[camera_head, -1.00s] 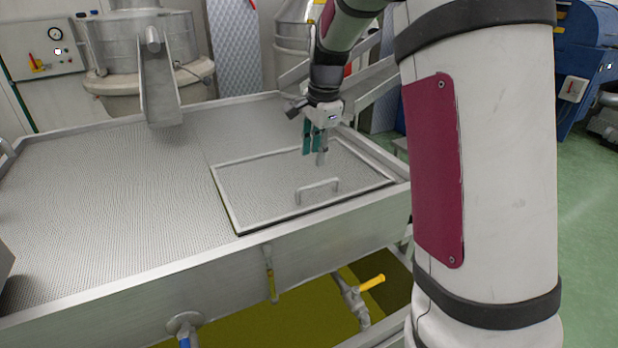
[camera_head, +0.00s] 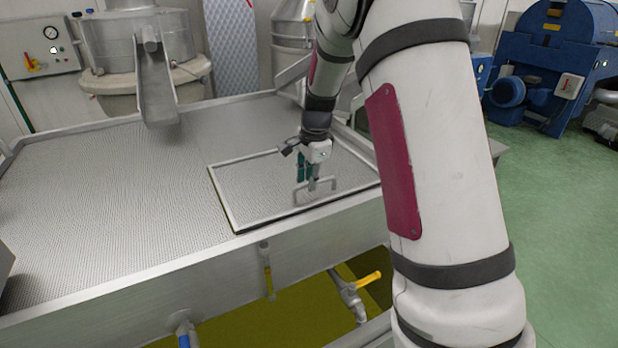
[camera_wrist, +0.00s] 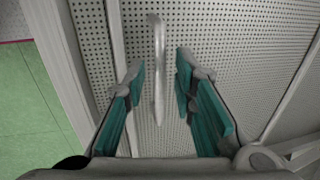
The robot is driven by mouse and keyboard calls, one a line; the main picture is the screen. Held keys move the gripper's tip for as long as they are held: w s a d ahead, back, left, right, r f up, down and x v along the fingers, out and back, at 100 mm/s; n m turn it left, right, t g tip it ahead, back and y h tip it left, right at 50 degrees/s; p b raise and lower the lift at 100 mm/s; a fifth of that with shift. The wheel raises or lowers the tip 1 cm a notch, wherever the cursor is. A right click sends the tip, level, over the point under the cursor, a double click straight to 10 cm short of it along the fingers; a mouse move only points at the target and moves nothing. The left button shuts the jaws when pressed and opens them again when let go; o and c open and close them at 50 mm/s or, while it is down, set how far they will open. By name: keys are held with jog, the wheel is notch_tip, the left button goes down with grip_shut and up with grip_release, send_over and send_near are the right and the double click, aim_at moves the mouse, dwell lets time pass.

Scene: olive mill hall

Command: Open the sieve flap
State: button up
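The sieve flap (camera_head: 250,190) is a framed panel of perforated metal, lying flat and closed in the top of the metal tank. Its bar handle (camera_head: 300,196) stands near the flap's front edge. My gripper (camera_head: 309,184) is at the handle in the head view and partly covers it. In the wrist view my gripper (camera_wrist: 160,98) has its teal fingers spread, and the handle (camera_wrist: 159,70) runs lengthwise between them. There is a gap on both sides, with no finger touching it. The perforated flap (camera_wrist: 205,55) shows beneath the fingers.
The tank's wide sieve top (camera_head: 90,200) extends left of the flap. A metal chute (camera_head: 155,85) hangs over its back edge. A valve with a yellow lever (camera_head: 367,281) is below the front wall. Blue machinery (camera_head: 560,60) stands back right, with open green floor (camera_head: 560,220) before it.

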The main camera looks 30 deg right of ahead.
grip_shut()
jog(key=shift+r, duration=0.15)
